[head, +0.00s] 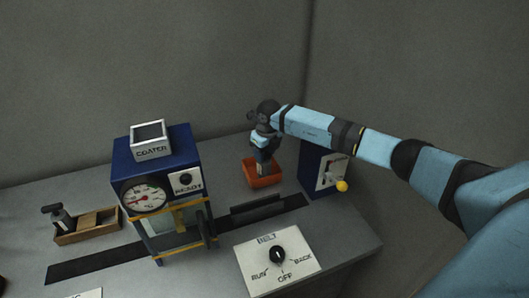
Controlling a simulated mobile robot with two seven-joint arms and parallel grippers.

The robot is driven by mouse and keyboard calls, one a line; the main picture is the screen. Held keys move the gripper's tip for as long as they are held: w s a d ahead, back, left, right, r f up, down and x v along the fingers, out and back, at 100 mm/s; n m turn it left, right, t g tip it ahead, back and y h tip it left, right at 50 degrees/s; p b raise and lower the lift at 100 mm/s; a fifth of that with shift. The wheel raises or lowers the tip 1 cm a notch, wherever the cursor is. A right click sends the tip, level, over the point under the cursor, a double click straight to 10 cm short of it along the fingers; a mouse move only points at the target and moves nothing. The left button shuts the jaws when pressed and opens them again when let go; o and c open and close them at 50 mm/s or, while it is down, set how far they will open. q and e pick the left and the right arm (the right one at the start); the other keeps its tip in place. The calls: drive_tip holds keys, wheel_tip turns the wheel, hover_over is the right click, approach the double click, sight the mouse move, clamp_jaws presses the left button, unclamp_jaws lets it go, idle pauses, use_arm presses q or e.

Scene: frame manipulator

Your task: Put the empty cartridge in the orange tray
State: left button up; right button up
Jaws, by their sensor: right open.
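The orange tray (265,182) stands on the grey table, right of the blue coater machine. My right gripper (264,167) points down into the tray, and its fingertips are at or below the tray's rim. It is open. I cannot make out the empty cartridge; the tray's inside is largely hidden by my gripper, so I cannot tell whether it lies in there. My left gripper is not in view.
The blue coater (160,160) has a gauge and a yellow frame. A dark belt strip (90,266) crosses the table. A dial panel (278,262) stands in front, a blue lever box (322,172) at right, and a wooden tray (88,226) at left.

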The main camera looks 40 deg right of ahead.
wheel_tip(320, 180, up, 12)
drive_tip(key=s+b, duration=0.1)
drive_tip(key=shift+s+b, duration=0.2)
drive_tip(key=shift+b, duration=0.1)
drive_tip(key=shift+d, duration=0.1)
idle(0.3)
